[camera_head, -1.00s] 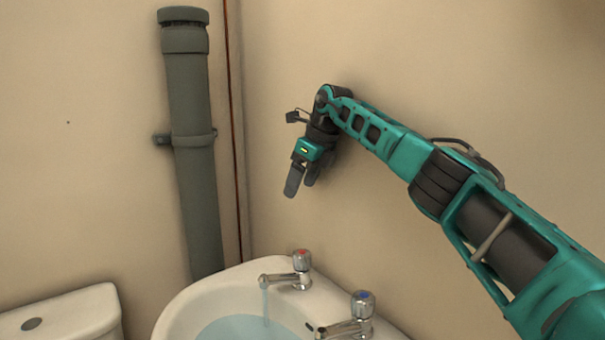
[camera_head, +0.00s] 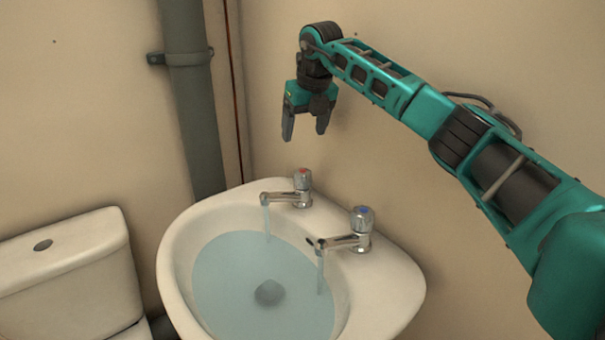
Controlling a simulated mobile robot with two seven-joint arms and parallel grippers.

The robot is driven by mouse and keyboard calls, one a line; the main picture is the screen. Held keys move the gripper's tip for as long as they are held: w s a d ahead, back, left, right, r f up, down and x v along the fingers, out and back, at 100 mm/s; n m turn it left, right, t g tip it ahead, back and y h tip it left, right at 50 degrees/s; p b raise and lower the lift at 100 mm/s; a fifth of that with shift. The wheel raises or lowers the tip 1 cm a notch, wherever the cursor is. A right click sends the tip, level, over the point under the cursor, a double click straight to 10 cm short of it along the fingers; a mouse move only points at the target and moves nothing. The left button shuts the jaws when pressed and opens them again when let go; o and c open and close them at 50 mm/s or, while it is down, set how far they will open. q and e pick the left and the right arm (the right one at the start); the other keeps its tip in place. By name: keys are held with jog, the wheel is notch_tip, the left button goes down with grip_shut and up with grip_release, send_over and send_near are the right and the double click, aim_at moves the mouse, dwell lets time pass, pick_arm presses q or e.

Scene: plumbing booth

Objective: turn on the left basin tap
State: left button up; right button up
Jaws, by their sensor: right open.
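The left basin tap (camera_head: 291,193) is chrome with a red-marked top, at the back of the white basin (camera_head: 405,283). A stream of water runs from its spout. The right tap (camera_head: 350,236) has a blue-marked top, and water also runs from its spout. My right gripper (camera_head: 304,136) is open and empty, fingers pointing down, above the left tap and apart from it. My left gripper is not in view.
Water (camera_head: 230,276) stands in the basin around a dark round drain. A white toilet cistern (camera_head: 75,270) is at the left. A grey vertical pipe (camera_head: 192,110) runs up the wall behind. The space between my gripper and the left tap is clear.

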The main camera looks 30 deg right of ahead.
aim_at(303, 171)
pick_arm(q)
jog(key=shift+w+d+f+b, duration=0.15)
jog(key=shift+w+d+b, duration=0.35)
jog(key=shift+b, duration=0.4)
pick_arm(e)
jog(key=w+f+m, duration=0.1)
jog(key=f, duration=0.3)
jog(key=w+d+f+m, duration=0.1)
jog(key=f, duration=0.4)
jog(key=w+f+h, duration=0.1)
jog(key=f, duration=0.3)
jog(key=shift+w+d+f+m+t, duration=0.1)
jog(key=shift+d+f+m+t, duration=0.1)
jog(key=shift+m+t, duration=0.15)
jog(key=c, duration=1)
jog(key=shift+o, duration=0.2)
